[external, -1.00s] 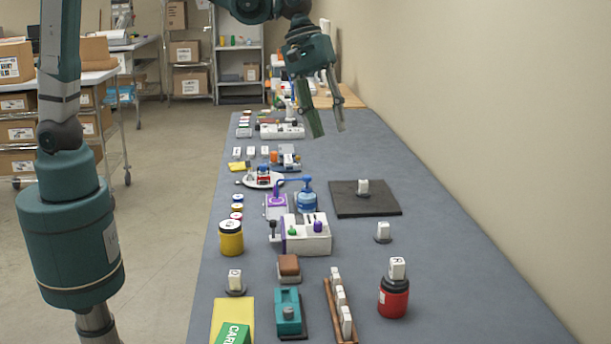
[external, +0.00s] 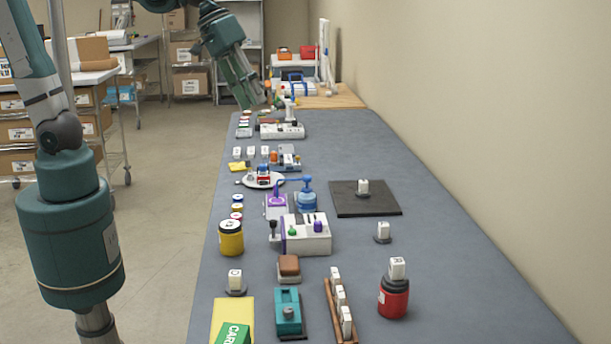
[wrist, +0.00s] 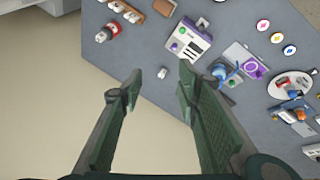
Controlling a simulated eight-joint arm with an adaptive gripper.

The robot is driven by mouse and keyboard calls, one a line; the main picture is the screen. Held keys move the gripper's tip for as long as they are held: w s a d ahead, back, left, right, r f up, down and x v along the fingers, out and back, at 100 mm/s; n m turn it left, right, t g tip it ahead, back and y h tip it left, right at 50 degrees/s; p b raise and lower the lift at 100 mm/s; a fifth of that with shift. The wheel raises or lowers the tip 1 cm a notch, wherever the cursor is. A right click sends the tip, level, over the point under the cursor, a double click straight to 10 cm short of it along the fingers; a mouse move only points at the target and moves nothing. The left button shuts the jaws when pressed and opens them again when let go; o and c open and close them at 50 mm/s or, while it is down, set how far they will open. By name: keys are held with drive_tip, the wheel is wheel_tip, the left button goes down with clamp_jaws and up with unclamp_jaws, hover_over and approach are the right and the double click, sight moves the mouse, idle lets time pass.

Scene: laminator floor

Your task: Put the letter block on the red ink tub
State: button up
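The red ink tub (external: 393,300) stands upright at the front right of the table with a black lid. A white letter block (external: 397,268) sits on top of that lid. In the wrist view the red tub (wrist: 111,30) is at the upper left, with a white block (wrist: 101,37) at its top. Other white letter blocks stand on a small dark disc (external: 383,231), on a black mat (external: 362,187) and on a disc at the front left (external: 235,279). My gripper (external: 254,102) is at the far left of the table, well away from the tub. It is open and empty (wrist: 160,82).
A wooden rack (external: 330,308) with several white blocks is left of the tub. A white machine (external: 306,238), a yellow tub (external: 231,238) and a blue bottle (external: 307,200) crowd the middle. The right side of the table is mostly clear beside the wall.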

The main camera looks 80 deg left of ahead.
drive_tip(key=s+a+f+m+t+y, duration=0.1)
drive_tip(key=s+a+f+m, duration=0.1)
drive_tip(key=s, duration=0.6)
drive_tip(key=s+a+f+m+t, duration=0.1)
drive_tip(key=s+a+f+m, duration=0.2)
drive_tip(key=s, duration=0.5)
drive_tip(key=shift+a+m+y, duration=0.4)
drive_tip(key=shift+a+m, duration=0.1)
drive_tip(key=shift+a, duration=0.85)
